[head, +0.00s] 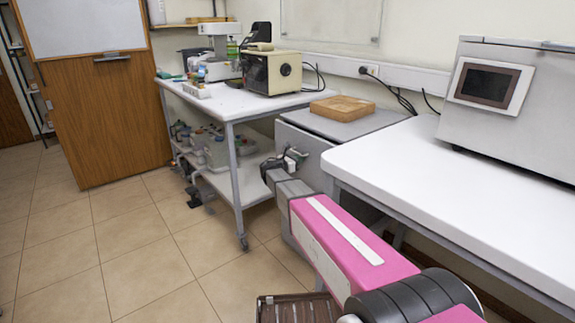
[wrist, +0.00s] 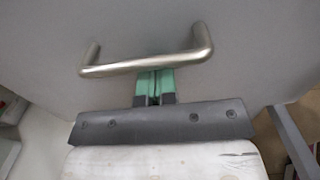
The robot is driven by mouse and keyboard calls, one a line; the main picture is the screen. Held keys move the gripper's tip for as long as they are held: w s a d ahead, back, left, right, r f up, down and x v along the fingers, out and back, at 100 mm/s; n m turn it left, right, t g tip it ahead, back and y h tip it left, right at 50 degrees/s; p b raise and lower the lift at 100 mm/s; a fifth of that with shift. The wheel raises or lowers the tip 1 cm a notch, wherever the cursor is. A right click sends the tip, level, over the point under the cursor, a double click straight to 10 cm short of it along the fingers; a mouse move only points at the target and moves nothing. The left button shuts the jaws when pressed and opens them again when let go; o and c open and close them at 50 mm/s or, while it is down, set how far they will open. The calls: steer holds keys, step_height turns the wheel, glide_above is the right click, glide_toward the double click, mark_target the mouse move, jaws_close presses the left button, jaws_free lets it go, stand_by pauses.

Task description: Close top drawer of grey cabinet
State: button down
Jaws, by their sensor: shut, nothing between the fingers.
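The grey cabinet (head: 310,143) stands between the two white tables in the head view, partly behind my arm. In the wrist view its flat grey front (wrist: 235,45) fills most of the picture. A curved metal handle (wrist: 130,66) runs across this front. My gripper (wrist: 154,78) is shut and empty, its green fingers together at the underside of the handle bar. I cannot tell whether the tips touch the handle or the panel. In the head view the fingers are not clear. How far the top drawer stands out is hidden.
A wooden tray (head: 342,108) lies on top of the cabinet. A white table (head: 470,180) with a grey machine (head: 505,100) is at right. A wheeled white table (head: 240,103) with instruments is at left. The tiled floor (head: 140,235) at left is clear.

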steer(key=shift+x, duration=1.95)
steer(key=shift+w, duration=0.1)
steer(key=shift+r, duration=0.1)
